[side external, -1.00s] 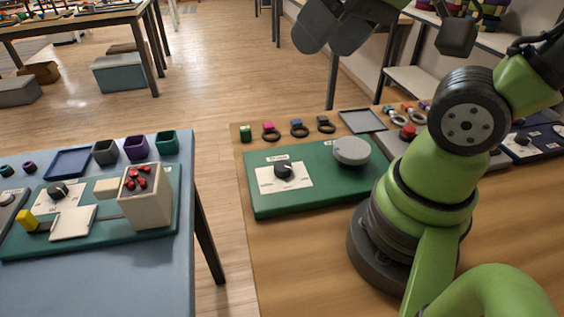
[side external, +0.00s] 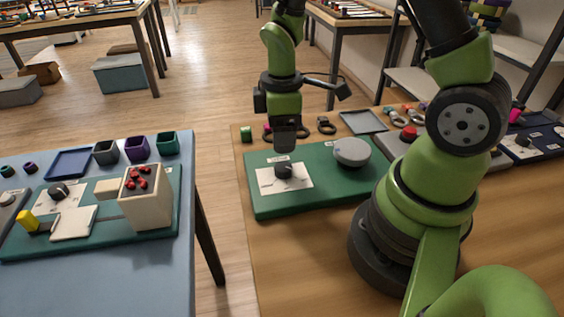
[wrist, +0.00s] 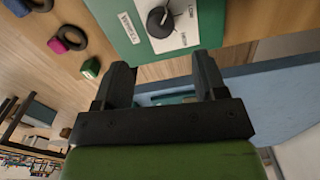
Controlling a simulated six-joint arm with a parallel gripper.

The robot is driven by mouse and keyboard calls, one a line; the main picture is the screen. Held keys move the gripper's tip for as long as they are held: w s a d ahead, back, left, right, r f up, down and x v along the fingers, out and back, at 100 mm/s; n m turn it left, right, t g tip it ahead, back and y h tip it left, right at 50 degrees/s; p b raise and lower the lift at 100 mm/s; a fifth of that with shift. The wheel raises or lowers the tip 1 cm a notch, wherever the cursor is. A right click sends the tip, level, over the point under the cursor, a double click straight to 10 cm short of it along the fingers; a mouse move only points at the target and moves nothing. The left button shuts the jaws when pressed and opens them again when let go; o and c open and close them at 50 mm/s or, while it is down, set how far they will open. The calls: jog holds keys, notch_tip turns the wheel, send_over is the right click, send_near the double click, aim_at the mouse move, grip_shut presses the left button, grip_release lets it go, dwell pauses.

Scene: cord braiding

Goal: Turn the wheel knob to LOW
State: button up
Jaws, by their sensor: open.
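The wheel knob, a black dial (side external: 284,170), sits on a white card (side external: 303,182) on the green board (side external: 325,194). It also shows in the wrist view (wrist: 160,21), at the top of the picture. A grey round disc (side external: 351,152) is on the same board, right of the card. My gripper (side external: 284,148) points down just above the knob in the side view.
A green block (side external: 246,134) and several rings lie behind the board. A grey tray (side external: 362,122) and a red button (side external: 408,132) are to the right. A blue table (side external: 120,283) at left carries another board with a similar knob (side external: 58,191) and a cream box (side external: 146,203).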

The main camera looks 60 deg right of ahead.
aim_at(282, 166)
notch_tip(282, 166, down, 8)
jog(key=shift+f, duration=0.1)
dwell(0.4)
jog(key=c, duration=0.9)
